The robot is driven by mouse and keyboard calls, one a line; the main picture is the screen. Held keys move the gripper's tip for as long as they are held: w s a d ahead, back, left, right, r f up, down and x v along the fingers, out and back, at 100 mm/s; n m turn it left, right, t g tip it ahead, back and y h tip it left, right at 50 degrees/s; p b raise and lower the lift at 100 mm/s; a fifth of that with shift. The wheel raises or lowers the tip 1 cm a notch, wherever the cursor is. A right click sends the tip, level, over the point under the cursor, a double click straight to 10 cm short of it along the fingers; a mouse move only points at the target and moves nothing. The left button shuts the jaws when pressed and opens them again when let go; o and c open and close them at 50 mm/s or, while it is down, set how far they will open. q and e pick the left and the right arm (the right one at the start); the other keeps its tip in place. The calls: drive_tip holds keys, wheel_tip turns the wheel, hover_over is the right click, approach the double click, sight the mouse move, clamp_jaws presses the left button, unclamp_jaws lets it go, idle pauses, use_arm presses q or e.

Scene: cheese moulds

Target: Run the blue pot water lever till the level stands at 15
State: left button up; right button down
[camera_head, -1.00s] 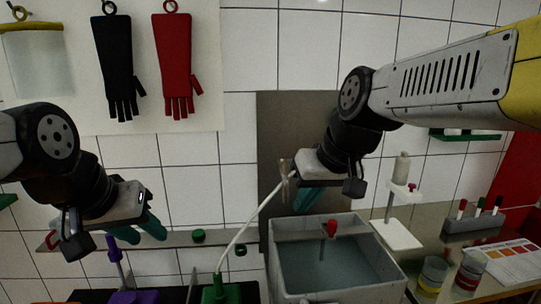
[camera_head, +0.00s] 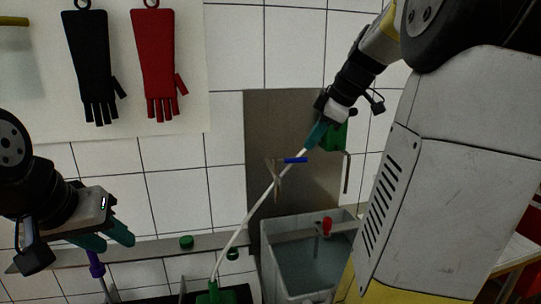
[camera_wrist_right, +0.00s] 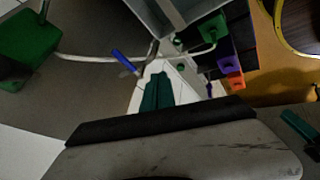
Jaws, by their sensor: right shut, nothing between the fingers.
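A blue lever (camera_head: 295,160) sticks out sideways at the steel back panel, beside a pale valve-like fitting, above the grey water tub. It also shows in the right wrist view (camera_wrist_right: 124,62), a little left of my fingertips. My right gripper (camera_head: 316,136) is shut and empty, above and to the right of the lever, apart from it as far as I can tell. Its teal fingers (camera_wrist_right: 157,92) lie together in the wrist view. My left gripper (camera_head: 106,240) hangs at the left, its teal fingers apart with nothing between them. No blue pot or readable level scale shows.
A grey tub (camera_head: 268,272) of water with a red tap (camera_head: 327,226) stands below. A white hose (camera_head: 245,220) rises from a green piece towards the panel. A green block (camera_head: 337,138) sits behind my right gripper. A purple-topped handle (camera_head: 97,266) stands at lower left.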

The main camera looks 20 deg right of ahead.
sight(297, 159)
drive_tip(key=w+d+n, duration=0.2)
drive_tip(key=d, duration=0.2)
drive_tip(key=w+a+f, duration=0.1)
drive_tip(key=w+f, duration=0.7)
drive_tip(key=w, duration=0.1)
drive_tip(key=shift+a+f+n, duration=0.2)
drive_tip(key=shift+a+n, duration=0.1)
drive_tip(key=shift+a, duration=0.1)
drive_tip(key=shift+w+d+n+y, duration=0.2)
drive_tip(key=shift+w+n+y, duration=0.2)
drive_tip(key=shift+w+n, duration=0.3)
